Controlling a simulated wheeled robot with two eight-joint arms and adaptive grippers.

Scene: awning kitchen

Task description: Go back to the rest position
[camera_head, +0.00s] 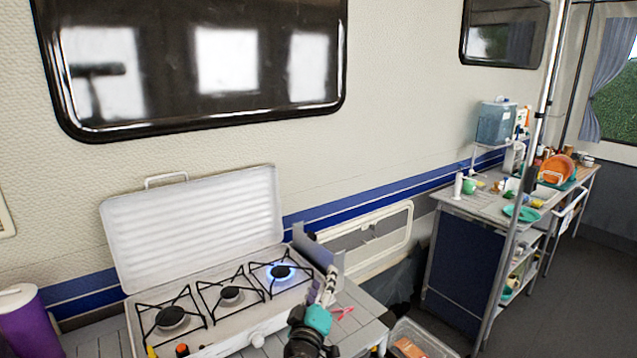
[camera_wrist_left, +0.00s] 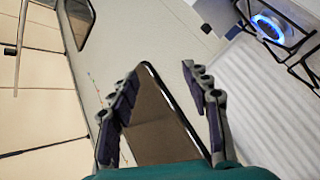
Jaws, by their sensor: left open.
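My left gripper (camera_head: 329,282) is beside the right end of the camping stove (camera_head: 262,336), close to a grey upright panel (camera_head: 318,250). Its fingers point up and away, and its teal wrist shows below them. In the left wrist view, the gripper (camera_wrist_left: 160,76) has its two fingers spread apart with nothing between them. A dark window shows behind the gap. My right gripper is not in view.
The stove's right burner (camera_head: 282,271) has a blue flame, also seen in the left wrist view (camera_wrist_left: 267,27). The white lid (camera_head: 195,225) stands open. A purple container (camera_head: 30,325) is at left. A cluttered side table (camera_head: 480,203) stands at right, beyond floor space.

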